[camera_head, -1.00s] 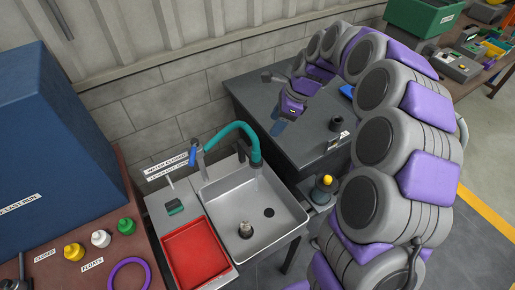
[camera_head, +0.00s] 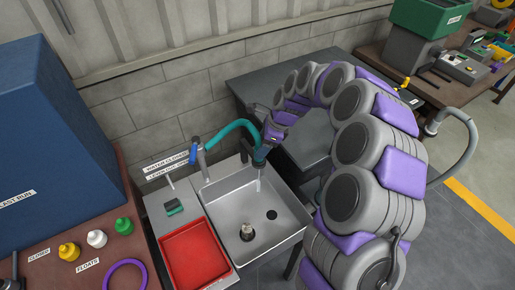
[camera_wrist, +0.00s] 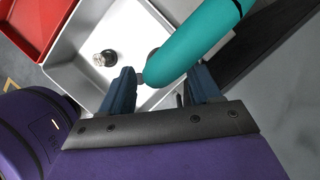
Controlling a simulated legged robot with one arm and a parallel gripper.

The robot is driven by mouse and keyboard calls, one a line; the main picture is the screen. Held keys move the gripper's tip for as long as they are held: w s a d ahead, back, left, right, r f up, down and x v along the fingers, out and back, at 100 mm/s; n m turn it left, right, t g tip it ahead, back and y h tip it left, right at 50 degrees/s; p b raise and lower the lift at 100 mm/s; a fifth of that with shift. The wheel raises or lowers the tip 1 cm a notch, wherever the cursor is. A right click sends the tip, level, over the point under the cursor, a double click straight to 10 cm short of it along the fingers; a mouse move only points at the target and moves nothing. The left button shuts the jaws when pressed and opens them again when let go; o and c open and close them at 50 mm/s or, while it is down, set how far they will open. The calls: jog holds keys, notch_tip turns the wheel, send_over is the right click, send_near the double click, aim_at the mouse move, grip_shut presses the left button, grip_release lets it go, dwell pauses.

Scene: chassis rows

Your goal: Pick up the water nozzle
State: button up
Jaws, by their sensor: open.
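The water nozzle is the end of a teal hose (camera_head: 232,127) that arches from a tap (camera_head: 199,158) over the grey sink (camera_head: 290,222). A thin pale stream shows below it in the head view. My gripper (camera_head: 259,153) is at the nozzle end and hides most of it there. In the wrist view my gripper (camera_wrist: 164,72) is open, with blue fingers on either side of the teal hose end (camera_wrist: 185,58). I cannot tell whether the fingers touch it. The nozzle tip is partly hidden behind the hose and fingers.
A red tray (camera_head: 193,252) and a green-topped item (camera_head: 173,207) are left of the sink. A small metal piece (camera_head: 247,232) stands in the basin. A dark table (camera_head: 245,92) is behind my arm. Coloured floats (camera_head: 96,239) lie on the left bench.

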jog(key=shift+x, duration=1.15)
jog(key=shift+c, duration=0.3)
grip_shut()
